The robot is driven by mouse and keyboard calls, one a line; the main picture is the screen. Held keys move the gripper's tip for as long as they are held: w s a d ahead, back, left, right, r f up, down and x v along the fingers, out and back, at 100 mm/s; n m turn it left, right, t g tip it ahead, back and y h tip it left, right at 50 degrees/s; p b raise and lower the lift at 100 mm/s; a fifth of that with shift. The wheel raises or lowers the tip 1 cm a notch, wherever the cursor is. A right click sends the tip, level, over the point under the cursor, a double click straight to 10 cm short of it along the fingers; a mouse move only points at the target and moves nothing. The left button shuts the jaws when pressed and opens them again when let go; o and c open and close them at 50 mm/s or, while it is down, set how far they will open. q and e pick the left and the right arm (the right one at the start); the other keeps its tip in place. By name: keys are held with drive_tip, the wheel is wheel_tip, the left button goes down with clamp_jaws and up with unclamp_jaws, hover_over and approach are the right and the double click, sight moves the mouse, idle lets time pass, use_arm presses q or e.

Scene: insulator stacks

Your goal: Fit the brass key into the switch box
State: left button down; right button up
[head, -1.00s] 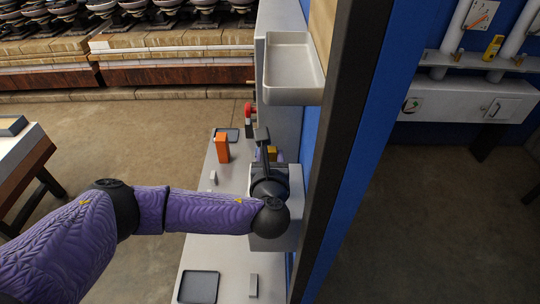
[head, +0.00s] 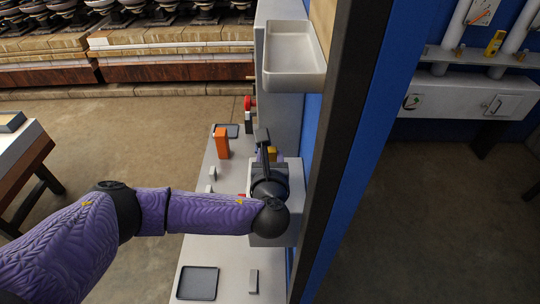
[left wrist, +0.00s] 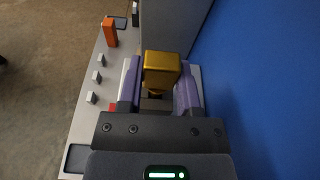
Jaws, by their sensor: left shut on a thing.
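The brass key shows as a gold block (left wrist: 161,70) between the fingers of my left gripper (left wrist: 159,88) in the left wrist view. The left gripper is shut on it. In the head view a small part of the brass key (head: 272,153) shows beyond my left gripper (head: 267,157); the wrist hides the rest. A grey box (head: 286,226) on the wall side of the bench, likely the switch box, lies under my left wrist. Its front is mostly hidden, and I cannot tell whether the key touches it. My right gripper is not in view.
The narrow grey bench (head: 225,250) carries an orange block (head: 222,142), small grey blocks and dark trays (head: 198,283). A pale tray (head: 293,62) sticks out from the wall above. A blue wall (left wrist: 260,90) stands close at the right of the gripper.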

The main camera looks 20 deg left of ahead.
use_arm(q)
drive_tip(key=shift+f+b, duration=0.75)
drive_tip(key=shift+f, duration=0.45)
drive_tip(key=shift+c, duration=1)
unclamp_jaws()
drive_tip(key=v, duration=1)
